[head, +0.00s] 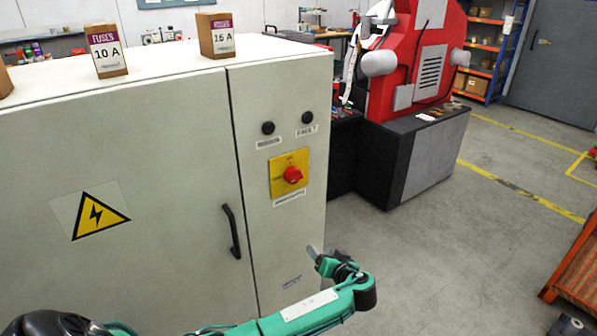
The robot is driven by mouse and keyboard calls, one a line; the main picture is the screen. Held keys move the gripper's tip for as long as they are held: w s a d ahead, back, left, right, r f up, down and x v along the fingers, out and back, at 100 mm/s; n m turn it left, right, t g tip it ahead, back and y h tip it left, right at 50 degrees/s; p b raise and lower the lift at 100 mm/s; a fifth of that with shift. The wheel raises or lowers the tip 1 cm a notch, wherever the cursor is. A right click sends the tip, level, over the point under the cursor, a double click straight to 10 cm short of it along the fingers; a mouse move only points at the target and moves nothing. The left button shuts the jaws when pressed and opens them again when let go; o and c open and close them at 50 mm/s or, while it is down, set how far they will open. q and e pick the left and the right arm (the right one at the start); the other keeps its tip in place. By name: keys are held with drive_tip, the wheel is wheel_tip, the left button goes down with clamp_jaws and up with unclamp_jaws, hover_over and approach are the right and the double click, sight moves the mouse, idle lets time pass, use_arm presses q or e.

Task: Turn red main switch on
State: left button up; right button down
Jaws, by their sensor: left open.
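The red main switch (292,175) is a rotary knob on a yellow plate (276,181), on the right-hand front panel of a grey electrical cabinet (150,150). A label sits below the plate. The knob looks tilted, but its exact setting is too small to read. My left arm is green and comes in along the bottom. My left gripper (315,254) is at its end, below and a little right of the switch, apart from it and holding nothing that I can see. My right gripper is not in view.
Two dark round indicators (268,128) sit above the switch. A black door handle (231,231) is to its left. Fuse boxes (106,50) stand on the cabinet top. A red machine (415,60) stands behind right on a dark base.

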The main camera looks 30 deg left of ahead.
use_arm(q)
wheel_tip(320, 180, up, 10)
drive_tip(key=n+y, duration=0.2)
drive_tip(key=n, duration=0.1)
drive_tip(key=n+g+y+p, duration=0.1)
drive_tip(key=n+y, duration=0.1)
drive_tip(key=n, duration=0.3)
approach(297, 180)
drive_tip(key=p+x, duration=0.5)
drive_tip(key=x, duration=0.4)
drive_tip(key=shift+w+r+p, duration=0.1)
drive_tip(key=shift+r+p, duration=0.1)
drive_tip(key=shift+p, duration=0.1)
drive_tip(key=shift+w+a+f, duration=0.15)
drive_tip(key=shift+w+a, duration=0.05)
drive_tip(key=shift+a, duration=0.45)
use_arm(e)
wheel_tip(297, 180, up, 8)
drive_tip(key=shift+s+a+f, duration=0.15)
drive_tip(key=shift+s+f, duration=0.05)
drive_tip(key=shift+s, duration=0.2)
use_arm(q)
drive_tip(key=shift+c, duration=0.4)
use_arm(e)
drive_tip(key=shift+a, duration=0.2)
